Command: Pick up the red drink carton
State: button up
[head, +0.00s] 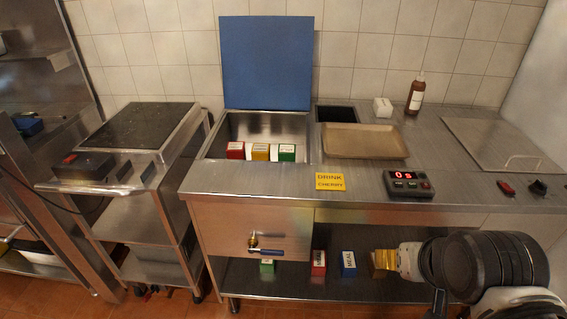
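A red carton (235,150) with a pale top stands in the open steel well (213,150) of the counter, at the left of a row. A yellow carton (260,152) and a green carton (287,152) stand to its right. A yellow sign (330,182) on the counter front reads "DRINK CHERRY". My dark arm is at the lower right, in front of the counter and well away from the red carton. Its end points left near the lower shelf. The gripper's fingers cannot be made out, so its opening is unclear.
The well's blue lid (266,62) stands upright behind it. A tan tray (364,141), timer (408,184) and brown bottle (415,96) are on the counter. A red box (318,262) and blue box (348,263) stand on the lower shelf.

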aim_at(235, 150)
jog(key=i+j, duration=1.2)
jog(key=i+j+u, duration=0.05)
